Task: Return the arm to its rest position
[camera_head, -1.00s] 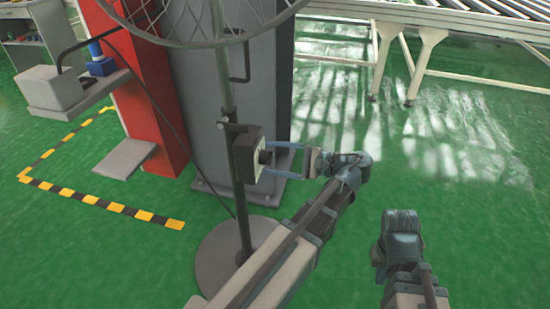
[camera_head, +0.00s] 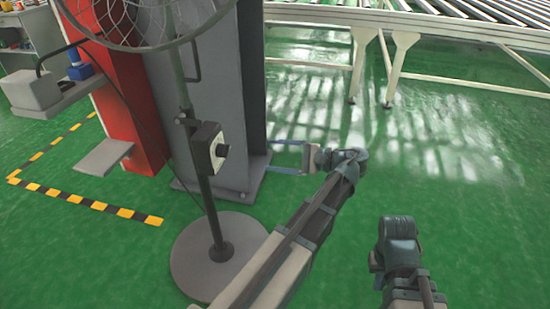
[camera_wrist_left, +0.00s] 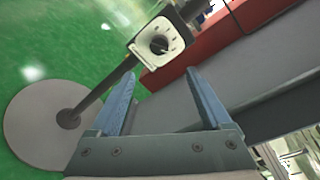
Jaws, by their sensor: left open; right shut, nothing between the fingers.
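My left gripper (camera_head: 271,156) is open and empty in the head view, its two blue fingers pointing left. It is to the right of the fan's control box (camera_head: 204,140), with a gap between them. In the left wrist view, the fingers of the left gripper (camera_wrist_left: 160,95) are spread apart, with nothing between them. The box's white face and dark knob (camera_wrist_left: 160,45) lie beyond the fingertips. My right arm shows only a wrist joint at the lower right of the head view; its fingers are not visible.
The standing fan has a wire cage (camera_head: 140,15), a pole and a round grey base (camera_head: 185,262). Behind it are a grey column (camera_head: 217,95) and a red one (camera_head: 112,100). A roller conveyor (camera_head: 420,32) crosses the back right. Green floor is clear at right.

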